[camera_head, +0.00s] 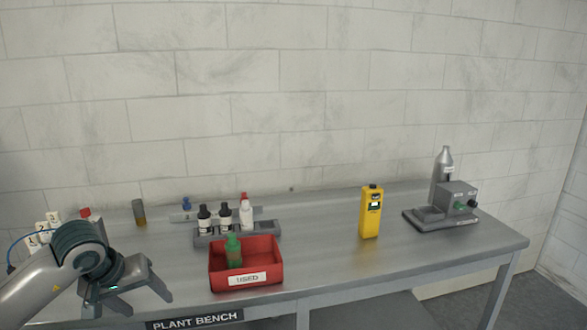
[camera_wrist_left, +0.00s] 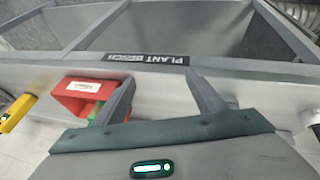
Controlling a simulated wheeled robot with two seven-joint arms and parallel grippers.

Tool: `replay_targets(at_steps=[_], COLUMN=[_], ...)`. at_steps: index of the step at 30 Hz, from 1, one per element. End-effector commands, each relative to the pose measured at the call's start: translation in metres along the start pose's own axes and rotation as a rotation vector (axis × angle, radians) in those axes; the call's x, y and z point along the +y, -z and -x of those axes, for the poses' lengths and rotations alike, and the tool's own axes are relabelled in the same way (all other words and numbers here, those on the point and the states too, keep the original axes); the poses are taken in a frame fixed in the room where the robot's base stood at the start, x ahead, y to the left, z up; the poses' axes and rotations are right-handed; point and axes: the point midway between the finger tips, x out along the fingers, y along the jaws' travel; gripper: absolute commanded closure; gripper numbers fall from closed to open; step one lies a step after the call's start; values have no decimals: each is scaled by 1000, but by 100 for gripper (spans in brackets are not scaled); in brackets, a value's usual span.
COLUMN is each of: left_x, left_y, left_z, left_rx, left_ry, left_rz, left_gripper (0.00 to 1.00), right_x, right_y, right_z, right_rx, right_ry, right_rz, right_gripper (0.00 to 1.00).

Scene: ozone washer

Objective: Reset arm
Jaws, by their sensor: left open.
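My left gripper (camera_head: 127,298) is at the lower left of the head view, over the left front part of the grey bench (camera_head: 325,250). Its two fingers are spread apart with nothing between them. In the left wrist view both fingers (camera_wrist_left: 162,88) also show apart and empty, with the bench's front edge and the PLANT BENCH label (camera_wrist_left: 145,59) beyond them. The label (camera_head: 195,319) is to the right of the gripper in the head view. My right gripper is in neither view.
A red USED bin (camera_head: 219,281) holding a green bottle (camera_head: 234,250) stands right of my gripper. Behind it is a rack (camera_head: 207,239) with several bottles. A yellow device (camera_head: 371,215) and a grey apparatus (camera_head: 457,205) stand farther right. Bare bench lies between bin and device.

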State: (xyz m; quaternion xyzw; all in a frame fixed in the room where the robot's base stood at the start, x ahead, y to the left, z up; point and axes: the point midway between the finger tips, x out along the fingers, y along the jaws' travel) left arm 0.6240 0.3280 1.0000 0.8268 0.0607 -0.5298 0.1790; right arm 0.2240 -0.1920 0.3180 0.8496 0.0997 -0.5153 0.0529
Motion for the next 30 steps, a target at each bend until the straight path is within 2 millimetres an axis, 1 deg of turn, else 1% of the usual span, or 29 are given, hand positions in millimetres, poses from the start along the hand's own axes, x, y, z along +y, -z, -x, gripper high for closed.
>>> replay_targets(at_steps=[5, 8, 10, 11, 12, 14, 15, 17, 18, 20, 21, 22, 23, 24, 26, 27, 29, 30], left_x=[28, 50, 71, 82, 97, 118, 131, 146, 153, 158, 158, 157, 153, 146, 129, 116, 95, 81], left_y=[-31, -54, -76, -87, -101, -118, -128, -137, -141, -144, -146, -146, -147, -150, -157, -164, -176, -187], left_z=[-32, -52, -69, -76, -86, -98, -105, -116, -124, -140, -152, -162, -174, -192, -223, -244, -272, -290], left_rx=[-141, -260, -381, -447, -544, -696, -800, -956, -1062, -1216, -1318, -1395, -1469, -1566, -1704, 1675, 1519, 1424], left_ry=[-121, -208, -285, -322, -371, -437, -471, -510, -528, -541, -542, -537, -530, -513, -474, 416, 323, 270], left_rz=[150, 285, 430, 510, 633, 839, 984, 1210, 1367, 1611, 1779, 1908, 2040, 2219, 2495, -2505, -2340, -2236], left_gripper=[36, 36, 36, 36, 36, 36, 36, 36, 36, 36, 36, 36, 36, 36, 36, 36, 36, 36], right_x=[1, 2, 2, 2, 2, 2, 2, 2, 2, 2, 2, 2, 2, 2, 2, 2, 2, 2], right_y=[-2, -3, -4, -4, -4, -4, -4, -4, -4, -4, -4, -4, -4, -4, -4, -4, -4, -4], right_z=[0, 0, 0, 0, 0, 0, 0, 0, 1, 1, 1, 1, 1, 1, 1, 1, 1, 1], right_rx=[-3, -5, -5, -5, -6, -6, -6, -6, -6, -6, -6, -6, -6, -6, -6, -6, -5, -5], right_ry=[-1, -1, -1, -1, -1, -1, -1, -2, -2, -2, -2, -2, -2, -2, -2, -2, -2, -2], right_rz=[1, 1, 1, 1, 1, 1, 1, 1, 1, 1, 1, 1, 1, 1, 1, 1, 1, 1], right_gripper=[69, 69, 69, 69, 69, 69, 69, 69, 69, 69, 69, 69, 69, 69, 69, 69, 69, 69])
